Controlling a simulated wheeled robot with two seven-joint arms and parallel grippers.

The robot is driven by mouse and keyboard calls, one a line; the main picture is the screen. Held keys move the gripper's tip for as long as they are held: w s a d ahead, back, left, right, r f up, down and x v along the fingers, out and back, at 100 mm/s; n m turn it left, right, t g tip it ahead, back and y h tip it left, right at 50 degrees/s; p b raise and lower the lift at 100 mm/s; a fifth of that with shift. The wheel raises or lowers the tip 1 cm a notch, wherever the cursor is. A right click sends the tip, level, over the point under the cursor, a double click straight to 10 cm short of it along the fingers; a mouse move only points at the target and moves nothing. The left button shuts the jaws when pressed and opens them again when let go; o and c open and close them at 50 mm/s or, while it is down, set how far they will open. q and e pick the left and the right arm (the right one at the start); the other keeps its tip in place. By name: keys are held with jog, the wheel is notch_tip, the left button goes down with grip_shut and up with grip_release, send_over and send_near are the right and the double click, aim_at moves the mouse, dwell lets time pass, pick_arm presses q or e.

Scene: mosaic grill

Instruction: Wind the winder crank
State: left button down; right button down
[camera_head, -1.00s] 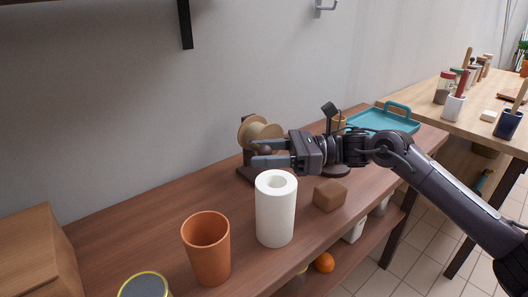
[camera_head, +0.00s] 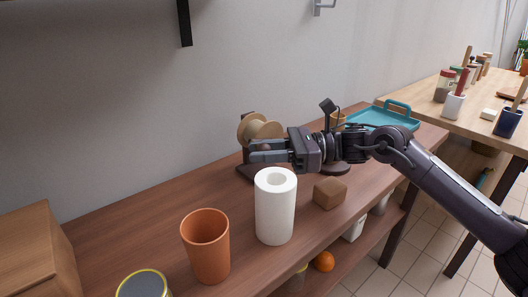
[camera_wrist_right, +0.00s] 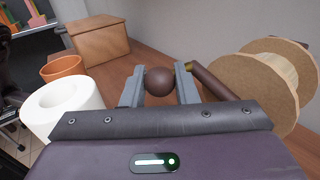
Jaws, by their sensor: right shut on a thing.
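The winder is a tan spool (camera_head: 260,128) on a dark stand at the back of the brown table; the spool also fills the right of the right wrist view (camera_wrist_right: 258,82). Its crank has a dark brown arm (camera_wrist_right: 213,80) and a round brown knob (camera_wrist_right: 160,81). My right gripper (camera_head: 256,151) reaches in from the right, in front of the spool. Its fingers are shut on the crank knob, one on each side, as the right wrist view shows. The knob is mostly hidden in the head view. My left gripper is not in view.
A white paper roll (camera_head: 275,212) stands close in front of the gripper. An orange cup (camera_head: 207,247), a brown block (camera_head: 330,192) and a wooden box (camera_head: 32,250) are also on the table. A teal tray (camera_head: 380,118) lies at the far right. A wall rises behind.

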jog(key=shift+f+b, duration=0.2)
jog(key=shift+b, duration=0.15)
jog(key=shift+f+n+h+b, duration=0.25)
jog(key=shift+n+h+b, duration=0.15)
jog(key=shift+h+b, duration=0.2)
jog(key=shift+f+n+t+h+b, duration=0.35)
jog(key=shift+n+h, duration=0.15)
jog(key=shift+h, duration=0.3)
jog(key=shift+f, duration=0.1)
jog(key=shift+f+h, duration=0.1)
jog(key=shift+h, duration=0.3)
jog(key=shift+f+n+h, duration=0.3)
jog(key=shift+n+h, duration=0.1)
jog(key=shift+h, duration=0.1)
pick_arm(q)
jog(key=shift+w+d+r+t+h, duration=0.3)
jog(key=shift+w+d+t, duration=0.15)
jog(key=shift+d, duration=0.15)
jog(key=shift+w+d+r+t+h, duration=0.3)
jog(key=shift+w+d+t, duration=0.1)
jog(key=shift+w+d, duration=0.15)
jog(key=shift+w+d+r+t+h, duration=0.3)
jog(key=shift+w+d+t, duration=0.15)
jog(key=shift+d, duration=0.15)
pick_arm(e)
jog(key=shift+f+t+h, duration=0.3)
jog(key=shift+t, duration=0.05)
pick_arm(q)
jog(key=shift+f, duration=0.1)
